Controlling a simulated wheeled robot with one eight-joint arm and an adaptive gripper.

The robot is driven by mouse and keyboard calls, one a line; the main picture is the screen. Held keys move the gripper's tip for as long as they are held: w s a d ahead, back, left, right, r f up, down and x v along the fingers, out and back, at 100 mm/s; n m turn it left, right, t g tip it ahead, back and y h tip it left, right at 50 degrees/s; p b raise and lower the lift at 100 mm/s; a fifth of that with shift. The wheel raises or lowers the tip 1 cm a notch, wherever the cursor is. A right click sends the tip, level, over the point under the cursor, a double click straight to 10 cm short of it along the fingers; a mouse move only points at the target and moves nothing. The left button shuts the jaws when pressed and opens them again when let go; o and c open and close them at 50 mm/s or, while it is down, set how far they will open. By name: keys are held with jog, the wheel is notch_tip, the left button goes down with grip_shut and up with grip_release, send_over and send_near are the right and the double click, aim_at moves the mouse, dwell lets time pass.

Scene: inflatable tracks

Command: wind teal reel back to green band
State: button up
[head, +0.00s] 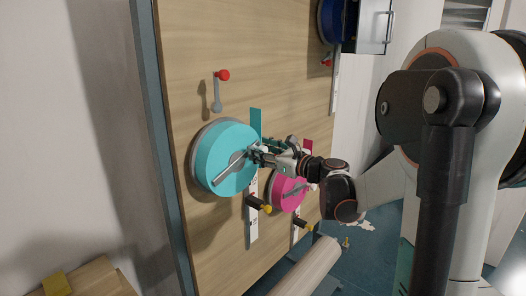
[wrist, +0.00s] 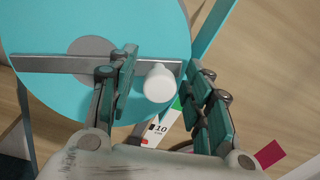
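The teal reel (head: 225,158) is mounted on the upright wooden board, and it fills the upper left of the wrist view (wrist: 60,100). A grey crank bar (wrist: 45,63) crosses its face and ends at a white knob (wrist: 158,82). My gripper (head: 256,155) is at the reel's right side. In the wrist view its teal-padded fingers (wrist: 168,95) stand apart on either side of the knob, with a visible gap to the right finger. A small green band (wrist: 177,103) shows on the white scale strip (wrist: 160,128) marked 10, partly hidden by the knob and fingers.
A pink reel (head: 287,190) sits just below right, close to my arm. A red-tipped lever (head: 217,90) is above the teal reel. A blue reel (head: 330,20) and a metal box (head: 372,28) are at the top right. A pale cylinder (head: 308,268) lies below.

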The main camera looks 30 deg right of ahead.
aim_at(236, 137)
grip_shut()
jog(key=shift+s+a+r+n+p, duration=0.2)
jog(key=shift+r+n, duration=0.25)
jog(key=shift+n, duration=0.3)
jog(key=shift+w+a+r+n+p, duration=0.1)
jog(key=shift+a+r+n, duration=0.15)
jog(key=shift+r+n, duration=0.35)
jog(key=n, duration=0.1)
jog(key=a+r+n, duration=0.1)
jog(key=n, duration=0.2)
jog(key=shift+s+a+r, duration=0.2)
jog(key=shift+s+a, duration=0.15)
jog(key=n, duration=0.1)
jog(key=a+n, duration=0.1)
jog(key=r+n, duration=0.1)
jog(key=shift+s+a+n+p, duration=0.25)
jog(key=shift+s+a+p, duration=0.05)
jog(key=shift+a, duration=0.1)
jog(key=shift+s+a+r+n+y, duration=0.1)
jog(key=shift+s+a+n+y, duration=0.1)
jog(key=shift+a+n, duration=0.5)
jog(key=shift+s+a+n+y, duration=0.15)
jog(key=shift+a+n+y, duration=0.1)
jog(key=shift+n, duration=0.75)
